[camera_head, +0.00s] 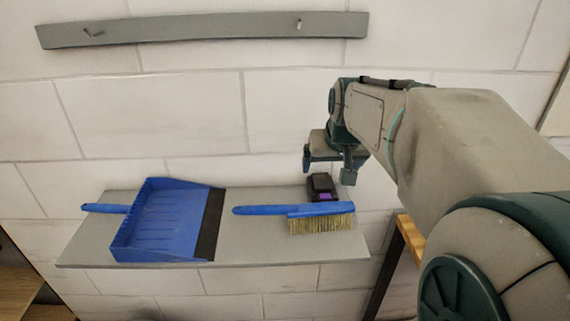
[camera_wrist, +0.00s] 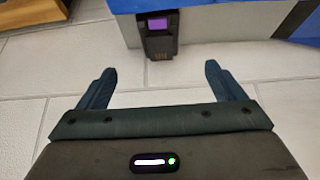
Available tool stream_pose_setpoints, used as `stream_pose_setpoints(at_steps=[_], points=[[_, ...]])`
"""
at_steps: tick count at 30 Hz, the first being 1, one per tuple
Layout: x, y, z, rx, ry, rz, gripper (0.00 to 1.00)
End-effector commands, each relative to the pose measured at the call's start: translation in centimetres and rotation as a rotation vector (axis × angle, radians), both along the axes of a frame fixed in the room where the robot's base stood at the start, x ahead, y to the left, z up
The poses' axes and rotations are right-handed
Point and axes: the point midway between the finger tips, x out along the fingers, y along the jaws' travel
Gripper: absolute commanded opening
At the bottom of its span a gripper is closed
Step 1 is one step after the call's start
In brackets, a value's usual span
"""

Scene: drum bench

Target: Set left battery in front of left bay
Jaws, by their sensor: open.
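A black battery (camera_head: 321,187) with a purple label stands at the back right of the grey shelf, behind the blue brush. My gripper (camera_head: 328,166) is above it and a little toward the wall, apart from it. In the wrist view the battery (camera_wrist: 159,38) is beyond the open fingertips and lines up with the gap between them. My gripper (camera_wrist: 158,70) is open and empty there. I see no second battery and no bay in either view.
A blue brush (camera_head: 294,210) lies just in front of the battery. A blue dustpan (camera_head: 160,222) covers the left of the grey shelf (camera_head: 262,250). A tiled wall is behind, with a grey rail (camera_head: 200,28) high up. Wooden furniture (camera_head: 413,236) stands at the right.

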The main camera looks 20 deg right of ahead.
Motion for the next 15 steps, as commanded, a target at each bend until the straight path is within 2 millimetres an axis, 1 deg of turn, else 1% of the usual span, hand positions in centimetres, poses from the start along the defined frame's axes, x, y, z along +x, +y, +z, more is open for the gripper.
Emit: stream_pose_setpoints(at_steps=[4, 10, 15], points=[[1.3, -0.5, -1.3, 0.000, -0.002, -0.004, 0.89], [3.2, -0.8, -4.8, 0.001, 0.001, -0.002, 0.89], [4.3, -1.0, -6.7, 0.000, -0.002, -0.001, 0.89]])
